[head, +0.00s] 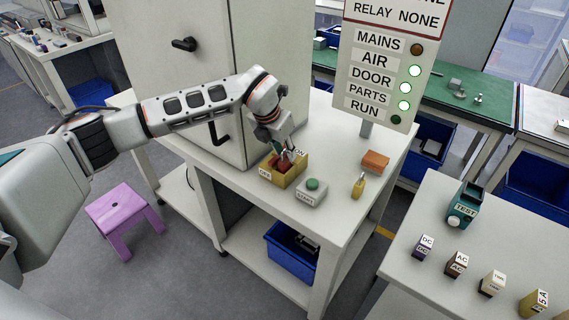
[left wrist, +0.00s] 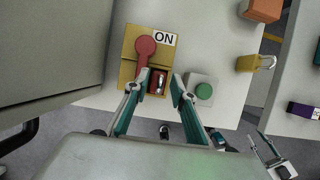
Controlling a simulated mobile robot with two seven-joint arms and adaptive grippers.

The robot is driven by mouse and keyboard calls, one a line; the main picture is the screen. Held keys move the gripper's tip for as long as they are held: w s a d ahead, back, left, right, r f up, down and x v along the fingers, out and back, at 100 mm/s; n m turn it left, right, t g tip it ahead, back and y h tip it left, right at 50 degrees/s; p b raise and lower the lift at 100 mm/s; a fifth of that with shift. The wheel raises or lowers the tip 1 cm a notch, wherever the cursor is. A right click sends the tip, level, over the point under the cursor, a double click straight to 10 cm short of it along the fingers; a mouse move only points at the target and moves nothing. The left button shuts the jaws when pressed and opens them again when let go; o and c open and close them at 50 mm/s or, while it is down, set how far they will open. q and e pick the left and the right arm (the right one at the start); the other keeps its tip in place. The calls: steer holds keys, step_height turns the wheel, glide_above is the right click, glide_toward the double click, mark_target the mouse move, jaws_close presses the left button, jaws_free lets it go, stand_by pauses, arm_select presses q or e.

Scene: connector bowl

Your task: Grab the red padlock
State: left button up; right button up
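The red padlock (left wrist: 158,82) sits in the lower part of a yellow box (left wrist: 128,72), below a round red handle (left wrist: 145,46) beside an ON label. In the head view the box (head: 268,176) stands on the white bench, and its red contents are partly hidden by my gripper. My left gripper (head: 287,152) reaches down over the box. In the left wrist view its fingers (left wrist: 161,78) are apart, one on each side of the padlock. I cannot tell whether they touch it.
A grey START button box (head: 312,192) stands right of the yellow box. A yellow padlock (head: 358,187) and an orange block (head: 375,161) lie farther right.

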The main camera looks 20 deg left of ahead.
arm_select(q)
steer(key=shift+w+f, duration=0.1)
steer(key=shift+f, duration=0.1)
jaws_close()
steer(key=shift+r, duration=0.15)
